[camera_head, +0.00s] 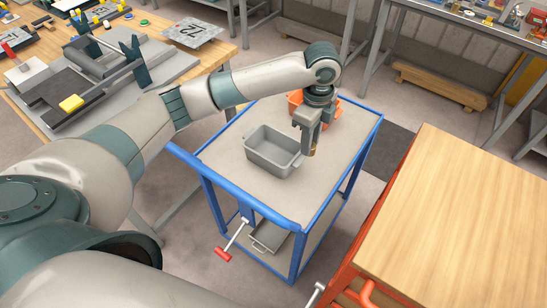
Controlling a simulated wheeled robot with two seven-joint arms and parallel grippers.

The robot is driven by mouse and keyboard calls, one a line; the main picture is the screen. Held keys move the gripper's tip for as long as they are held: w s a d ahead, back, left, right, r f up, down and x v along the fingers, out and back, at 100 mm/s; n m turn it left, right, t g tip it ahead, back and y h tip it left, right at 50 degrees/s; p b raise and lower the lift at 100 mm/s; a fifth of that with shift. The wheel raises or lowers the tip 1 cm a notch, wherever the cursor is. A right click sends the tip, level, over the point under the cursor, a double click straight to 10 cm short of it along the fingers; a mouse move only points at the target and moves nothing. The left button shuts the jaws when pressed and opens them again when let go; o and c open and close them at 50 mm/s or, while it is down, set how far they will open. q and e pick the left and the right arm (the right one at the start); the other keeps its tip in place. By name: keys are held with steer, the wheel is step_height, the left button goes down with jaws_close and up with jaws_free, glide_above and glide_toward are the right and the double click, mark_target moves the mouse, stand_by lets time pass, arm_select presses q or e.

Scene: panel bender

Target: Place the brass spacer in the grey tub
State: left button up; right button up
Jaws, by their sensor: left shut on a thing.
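The grey tub (262,160) stands upright and open on top of the blue-framed cart. My left gripper (309,150) points down just right of the tub's right rim, over the cart top. It is shut on a small brass-coloured piece, the brass spacer (312,151), which shows only a little at the fingertips. The spacer is outside the tub in this view; its exact height above the cart top is hard to tell. The inside of the tub shows no object. My right gripper is not in view.
An orange tub (328,106) stands behind my left gripper on the cart (225,148). A wooden-topped bench (470,215) is at the right. A workbench with a grey fixture (105,80) is at the left. The cart top's front part is clear.

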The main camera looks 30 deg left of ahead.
arm_select(q)
steer(key=shift+a, duration=0.1)
steer(key=a+f+p, duration=0.1)
steer(key=a+f, duration=0.1)
steer(key=a, duration=0.1)
steer(key=a+f+p, duration=0.1)
steer(key=a+f, duration=0.1)
steer(key=a, duration=0.2)
steer(key=w+a+f+p, duration=0.1)
steer(key=a+f, duration=0.2)
steer(key=a, duration=0.1)
steer(key=shift+a+p, duration=0.25)
steer(key=shift+p, duration=0.05)
steer(key=shift+f, duration=0.1)
steer(key=shift+f, duration=0.25)
step_height(320, 180, down, 3)
steer(key=shift+r+p, duration=0.1)
steer(key=shift+p, duration=0.7)
steer(key=shift+f, duration=0.25)
steer(key=shift+f, duration=0.1)
steer(key=o, duration=1.1)
